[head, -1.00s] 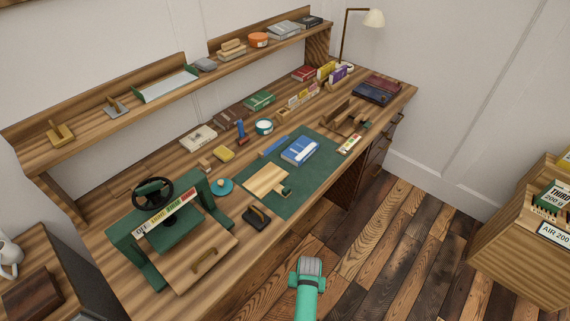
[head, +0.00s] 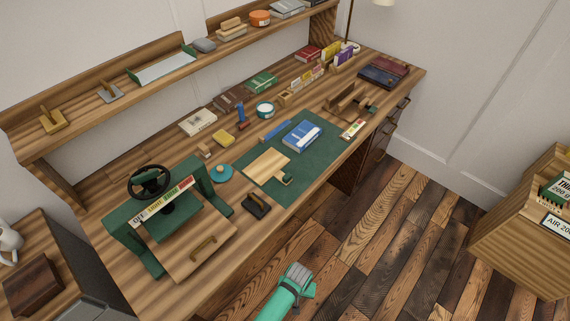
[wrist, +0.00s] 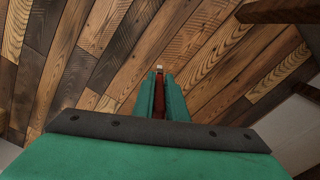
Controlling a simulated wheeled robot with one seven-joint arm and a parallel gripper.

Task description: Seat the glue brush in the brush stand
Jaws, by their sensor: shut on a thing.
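In the wrist view my gripper (wrist: 159,82) is shut on a slim dark red thing with a small pale tip, probably the glue brush (wrist: 158,88); the fingers hide most of it. Wooden floor lies behind it. In the head view my green and grey arm end shows at the bottom, in front of the bench, but the fingers and held thing cannot be made out. I cannot tell for certain which item is the brush stand; a small tan wooden block (head: 285,99) stands on the bench beside a teal and white tub (head: 265,110).
The wooden bench (head: 190,254) carries a green press (head: 190,205), a green mat (head: 243,159) with a blue book (head: 300,136), a black-handled tool (head: 257,204) and several books. A shelf runs behind. A wooden crate (head: 515,250) stands at right; floor between is clear.

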